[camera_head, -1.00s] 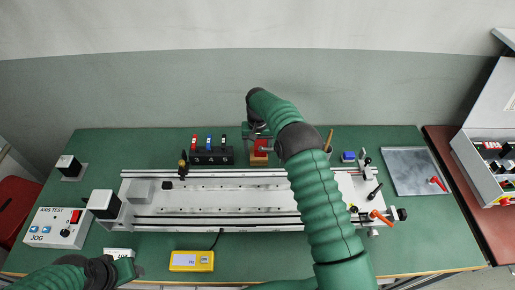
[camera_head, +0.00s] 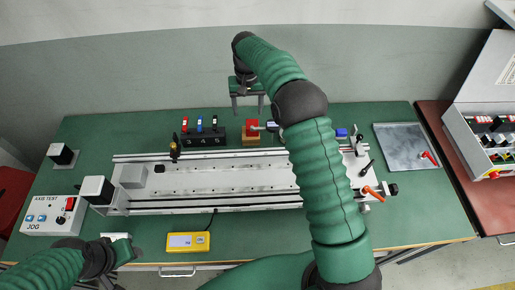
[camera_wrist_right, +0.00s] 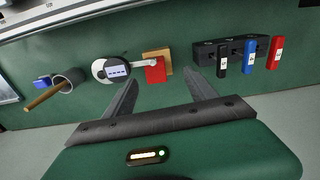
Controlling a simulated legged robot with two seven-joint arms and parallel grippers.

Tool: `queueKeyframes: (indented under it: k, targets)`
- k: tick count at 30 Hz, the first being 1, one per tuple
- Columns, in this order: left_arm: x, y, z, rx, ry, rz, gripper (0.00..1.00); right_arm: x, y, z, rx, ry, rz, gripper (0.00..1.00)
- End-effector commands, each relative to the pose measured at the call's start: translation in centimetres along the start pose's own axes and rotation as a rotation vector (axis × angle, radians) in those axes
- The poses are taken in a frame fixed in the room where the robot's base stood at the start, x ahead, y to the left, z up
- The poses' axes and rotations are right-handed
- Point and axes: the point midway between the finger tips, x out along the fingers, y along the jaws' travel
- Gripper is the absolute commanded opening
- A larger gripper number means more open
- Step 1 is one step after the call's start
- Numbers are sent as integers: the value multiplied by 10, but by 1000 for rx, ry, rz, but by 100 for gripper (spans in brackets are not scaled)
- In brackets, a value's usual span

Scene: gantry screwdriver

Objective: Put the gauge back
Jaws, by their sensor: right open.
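The gauge (camera_wrist_right: 112,70), a round white body with a dark display, sits with its stem at a red block on a wooden base (camera_wrist_right: 165,60) in the right wrist view. In the head view the gauge (camera_head: 271,126) shows small beside the red block (camera_head: 251,129), behind the rail. My right gripper (camera_head: 248,110) is open and empty, its fingers apart from the gauge and block; its two fingers also show in the wrist view (camera_wrist_right: 163,92). My left gripper (camera_head: 130,250) is at the front left, near a small white box; its jaws are unclear.
A long metal rail (camera_head: 210,182) crosses the table. A black rack (camera_head: 206,137) with red, blue and black-labelled tools stands left of the block. A cup with a wooden handle (camera_wrist_right: 65,82) stands beyond the gauge. A yellow meter (camera_head: 187,241) lies in front.

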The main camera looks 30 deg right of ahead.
Motion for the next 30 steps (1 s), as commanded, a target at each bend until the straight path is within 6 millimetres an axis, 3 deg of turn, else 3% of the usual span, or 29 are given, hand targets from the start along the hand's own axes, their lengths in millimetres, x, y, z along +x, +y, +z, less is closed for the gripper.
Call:
queueKeyframes:
  k: [8, 18, 21, 23, 30]
  targets:
    - [0, 0, 0, 0, 0, 0, 52, -15, -16, 98, -178, 88, -20, 65]
    - [0, 0, 0, 0, 0, 0, 52, 2, 8, 260, -368, 185, -43, 65]
    - [0, 0, 0, 0, 0, 0, 52, 8, 16, 286, -393, 199, -46, 65]
    - [0, 0, 0, 0, 0, 0, 52, 9, 18, 294, -401, 204, -47, 65]
    - [0, 0, 0, 0, 0, 0, 52, 10, 18, 297, -404, 204, -47, 65]
